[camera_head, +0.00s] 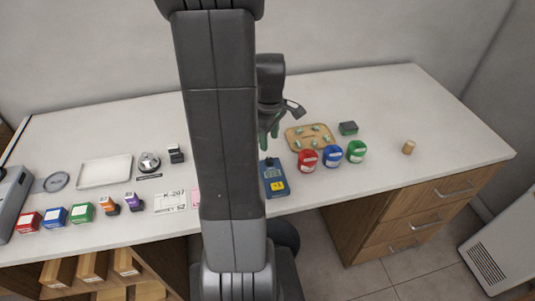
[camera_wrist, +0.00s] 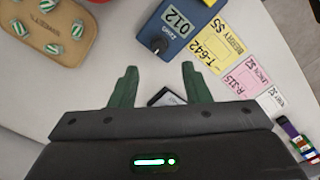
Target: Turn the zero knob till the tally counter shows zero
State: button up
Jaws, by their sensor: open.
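The tally counter (camera_head: 273,176) is a blue box near the front edge of the counter top, just right of my arm. In the wrist view the tally counter (camera_wrist: 180,22) is cut off by the top edge, and its display reads 012. The zero knob (camera_wrist: 157,45) is a dark blue round knob at the counter's near corner, beside the word ZERO. My gripper (camera_wrist: 159,72) is open, with its two green fingers apart and nothing held. The knob lies just beyond the fingertips in the picture. In the head view my gripper (camera_head: 268,140) is behind the counter, above the table.
A wooden board (camera_head: 310,137) with striped sweets and red (camera_head: 308,160), blue (camera_head: 332,157) and green (camera_head: 356,152) containers stand right of the counter. A yellow ticket (camera_wrist: 200,48) and pink ticket (camera_wrist: 240,78) lie beside it. The far right table is mostly clear.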

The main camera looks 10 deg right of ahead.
aim_at(269, 158)
notch_tip(269, 158, down, 8)
jog(key=shift+r, duration=0.1)
dwell(0.4)
grip_shut()
jog(key=shift+w+m, duration=0.1)
jog(key=shift+m, duration=0.3)
